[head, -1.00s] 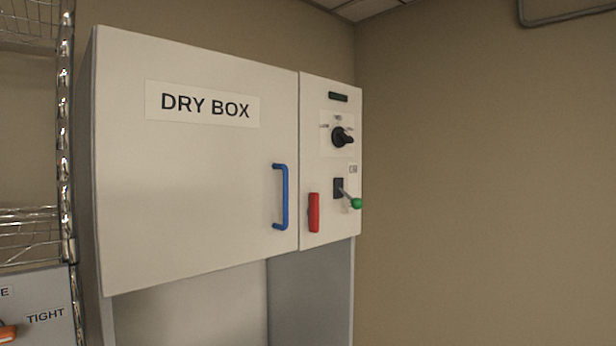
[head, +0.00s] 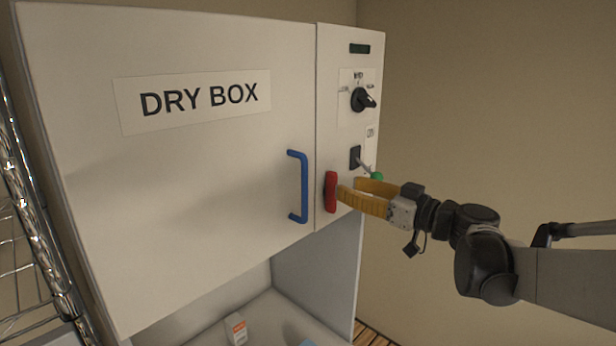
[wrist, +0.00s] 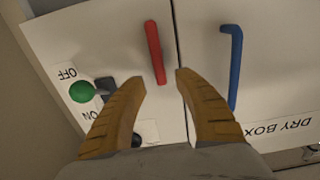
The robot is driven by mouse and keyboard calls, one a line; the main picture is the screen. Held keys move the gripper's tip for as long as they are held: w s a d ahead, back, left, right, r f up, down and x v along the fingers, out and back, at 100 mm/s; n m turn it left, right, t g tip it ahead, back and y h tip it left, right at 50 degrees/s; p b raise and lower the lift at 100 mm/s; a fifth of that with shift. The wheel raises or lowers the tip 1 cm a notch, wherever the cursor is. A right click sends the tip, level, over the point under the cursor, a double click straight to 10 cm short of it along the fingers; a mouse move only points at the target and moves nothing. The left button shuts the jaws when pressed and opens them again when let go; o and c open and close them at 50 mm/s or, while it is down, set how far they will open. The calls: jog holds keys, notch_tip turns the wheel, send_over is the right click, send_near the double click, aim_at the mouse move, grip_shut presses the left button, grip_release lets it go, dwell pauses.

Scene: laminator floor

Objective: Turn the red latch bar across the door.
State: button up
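The red latch bar (head: 330,192) stands upright on the narrow panel just right of the white door (head: 200,180), beside the blue door handle (head: 300,187). It does not cross the door seam. My gripper (head: 346,188) has its yellow fingers pointing at the panel, close to the right of the bar. In the wrist view the red bar (wrist: 154,52) is ahead of the fingertips, between their lines, and my gripper (wrist: 160,77) is open with a gap between the fingers. Nothing is between the fingers. Whether a fingertip touches the bar I cannot tell.
A lever with a green knob (head: 377,177) is right beside the upper finger. A black rotary knob (head: 363,99) sits higher on the panel. A wire rack (head: 35,220) stands at the left. A small box (head: 236,329) lies below the cabinet.

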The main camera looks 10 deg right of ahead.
aim_at(336, 183)
jog(key=x, duration=0.5)
jog(key=shift+w+a+p, duration=0.2)
jog(key=shift+w+p, duration=0.1)
jog(key=shift+p, duration=0.05)
jog(key=shift+s, duration=0.1)
grip_shut()
